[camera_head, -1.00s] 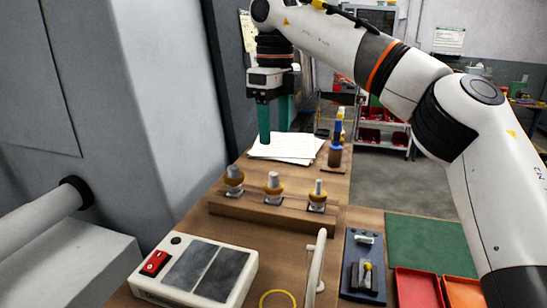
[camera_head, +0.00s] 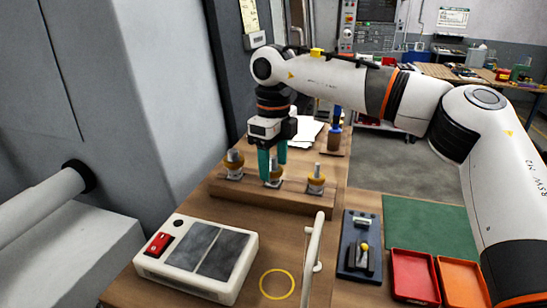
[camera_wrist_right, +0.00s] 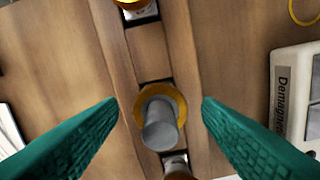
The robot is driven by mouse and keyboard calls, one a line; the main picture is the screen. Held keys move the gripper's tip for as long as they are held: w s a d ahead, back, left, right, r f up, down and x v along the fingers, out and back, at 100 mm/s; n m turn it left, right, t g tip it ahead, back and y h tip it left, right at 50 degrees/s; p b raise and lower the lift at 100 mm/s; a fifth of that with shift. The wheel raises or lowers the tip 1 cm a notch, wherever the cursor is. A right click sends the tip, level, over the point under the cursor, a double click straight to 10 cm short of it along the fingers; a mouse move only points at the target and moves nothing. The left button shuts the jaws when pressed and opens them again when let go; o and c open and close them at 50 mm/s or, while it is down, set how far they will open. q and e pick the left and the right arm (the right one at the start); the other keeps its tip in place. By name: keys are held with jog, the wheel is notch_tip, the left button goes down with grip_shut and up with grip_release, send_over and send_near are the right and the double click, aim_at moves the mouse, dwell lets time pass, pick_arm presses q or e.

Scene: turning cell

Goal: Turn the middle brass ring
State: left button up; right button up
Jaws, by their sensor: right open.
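The middle brass ring (camera_wrist_right: 148,96) sits around a grey post on the wooden rail (camera_head: 262,201), between two similar ring-and-post sets. In the head view the middle ring (camera_head: 274,180) is partly hidden by my right gripper (camera_head: 272,169). The right gripper points down with its green fingers apart, one on each side of the middle post. In the wrist view the right gripper (camera_wrist_right: 160,103) shows a clear gap between each finger and the ring. The left ring (camera_head: 234,158) and right ring (camera_head: 316,178) stand free. My left gripper is not in view.
A white box with dark panels and a red switch (camera_head: 159,244) lies in front of the rail. A yellow hoop (camera_head: 277,284), a white handle (camera_head: 313,255), a dark blue plate (camera_head: 349,267) and red and orange trays (camera_head: 415,276) are nearby. Papers (camera_head: 304,133) lie behind.

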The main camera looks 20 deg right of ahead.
jog(key=c, duration=1)
jog(key=shift+f+m+b, duration=0.2)
jog(key=shift+m+b, duration=0.25)
jog(key=shift+m, duration=0.15)
jog(key=m+b, duration=0.1)
jog(key=m, duration=0.1)
jog(key=shift+r+m, duration=0.15)
jog(key=shift+m, duration=0.15)
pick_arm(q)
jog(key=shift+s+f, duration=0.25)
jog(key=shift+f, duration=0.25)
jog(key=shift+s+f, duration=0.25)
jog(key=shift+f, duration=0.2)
pick_arm(e)
jog(key=o, duration=1)
